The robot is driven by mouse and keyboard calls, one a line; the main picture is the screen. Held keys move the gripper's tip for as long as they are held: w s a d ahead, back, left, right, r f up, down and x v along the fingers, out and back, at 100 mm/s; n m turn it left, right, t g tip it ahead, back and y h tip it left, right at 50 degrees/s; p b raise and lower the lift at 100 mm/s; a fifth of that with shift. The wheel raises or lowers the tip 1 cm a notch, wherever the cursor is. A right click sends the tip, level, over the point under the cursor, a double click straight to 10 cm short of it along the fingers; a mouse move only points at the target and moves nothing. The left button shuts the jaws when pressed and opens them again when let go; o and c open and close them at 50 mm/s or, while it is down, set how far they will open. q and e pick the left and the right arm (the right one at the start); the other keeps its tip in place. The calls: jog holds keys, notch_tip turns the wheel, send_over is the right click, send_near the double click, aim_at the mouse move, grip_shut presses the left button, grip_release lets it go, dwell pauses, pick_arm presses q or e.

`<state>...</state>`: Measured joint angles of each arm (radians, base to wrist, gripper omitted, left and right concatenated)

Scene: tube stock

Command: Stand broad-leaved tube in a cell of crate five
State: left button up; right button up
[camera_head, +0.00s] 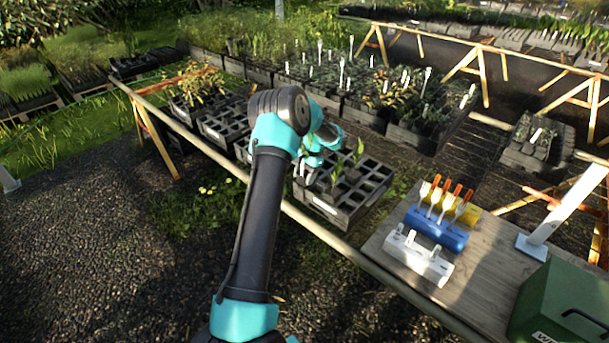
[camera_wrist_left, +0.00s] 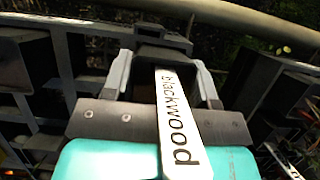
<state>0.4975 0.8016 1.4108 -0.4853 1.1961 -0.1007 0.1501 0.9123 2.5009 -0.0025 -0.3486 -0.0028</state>
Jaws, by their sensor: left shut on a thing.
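My left gripper (camera_head: 312,158) is over the left part of a black celled crate (camera_head: 346,212) on the bench, partly hidden behind its own wrist. In the left wrist view its two grey fingers (camera_wrist_left: 163,82) are shut on a dark square tube (camera_wrist_left: 162,52). A white tag reading "blackwood" (camera_wrist_left: 178,125) stands up from it toward the camera. The crate has a white label (camera_head: 325,205), too small to read, and several empty cells; leafy seedlings (camera_head: 352,160) stand in a few. I cannot tell whether the held tube's base is inside a cell. My right gripper is not in view.
More crates (camera_head: 225,122) stand to the left, and planted crates (camera_head: 430,118) behind. A bench rail (camera_head: 300,215) runs along the front.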

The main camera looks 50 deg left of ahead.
pick_arm(q)
jog(key=shift+s+f, duration=0.1)
jog(key=shift+f, duration=0.45)
dwell(0.4)
jog(key=o, duration=0.9)
jog(key=shift+c, duration=0.2)
jog(key=shift+o, duration=1.1)
jog(key=shift+s+r, duration=0.1)
jog(key=shift+r, duration=0.4)
notch_tip(320, 180, up, 13)
jog(key=w+d+r, duration=0.2)
jog(key=d, duration=0.6)
jog(key=w+d+r, duration=0.2)
jog(key=d+r, duration=0.1)
jog(key=d, duration=0.5)
jog(key=w+d+r, duration=0.2)
jog(key=d+r, duration=0.1)
jog(key=d, duration=0.5)
jog(key=shift+r+m, duration=0.2)
jog(key=shift+m, duration=0.1)
jog(key=shift+w+d, duration=0.1)
